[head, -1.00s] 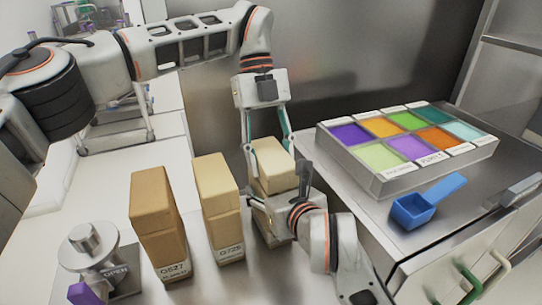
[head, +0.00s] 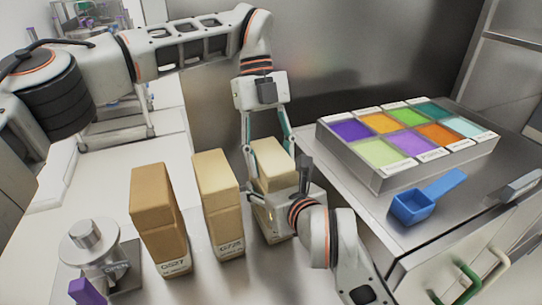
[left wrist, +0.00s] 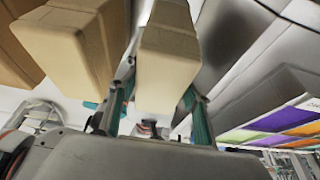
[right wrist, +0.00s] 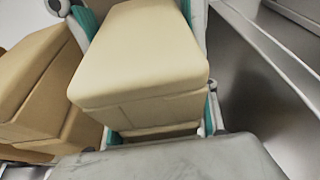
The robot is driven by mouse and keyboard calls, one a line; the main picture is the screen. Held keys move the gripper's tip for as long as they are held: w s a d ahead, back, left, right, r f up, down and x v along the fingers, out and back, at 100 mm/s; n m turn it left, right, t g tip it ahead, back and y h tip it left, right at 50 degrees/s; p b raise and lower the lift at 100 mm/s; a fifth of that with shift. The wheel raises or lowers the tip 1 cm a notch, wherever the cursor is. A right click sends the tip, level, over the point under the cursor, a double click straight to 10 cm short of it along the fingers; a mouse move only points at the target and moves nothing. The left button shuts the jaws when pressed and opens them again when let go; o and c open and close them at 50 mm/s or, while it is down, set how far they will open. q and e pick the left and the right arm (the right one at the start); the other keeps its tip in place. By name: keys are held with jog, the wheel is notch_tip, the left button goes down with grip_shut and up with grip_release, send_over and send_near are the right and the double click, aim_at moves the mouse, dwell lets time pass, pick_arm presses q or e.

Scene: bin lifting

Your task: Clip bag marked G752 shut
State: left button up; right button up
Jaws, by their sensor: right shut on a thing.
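The pale bag (head: 274,168) at the right of a row of three has its label hidden, so I cannot read whether it is G752. My left gripper (head: 268,142) reaches down from above, fingers spread on either side of its top. In the left wrist view the bag (left wrist: 168,60) stands between those fingers, with a gap at the left finger. My right gripper (head: 276,188) is shut on the bag's upper part from the front. The right wrist view shows the bag (right wrist: 145,55) between its teal pads.
A tan bag marked G527 (head: 158,215) and a paler one marked G725 (head: 220,200) stand to the left. A tray of coloured compartments (head: 360,180) and a blue scoop (head: 412,207) are at the right. A metal device (head: 95,250) stands front left.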

pick_arm(q)
jog(key=o, duration=0.3)
jog(key=shift+r, duration=0.1)
jog(key=shift+v, duration=3.7)
pick_arm(e)
jog(key=o, duration=1.7)
jog(key=shift+s, duration=0.1)
jog(key=v, duration=0.7)
jog(key=shift+s+r, duration=0.1)
jog(key=shift+r, duration=0.05)
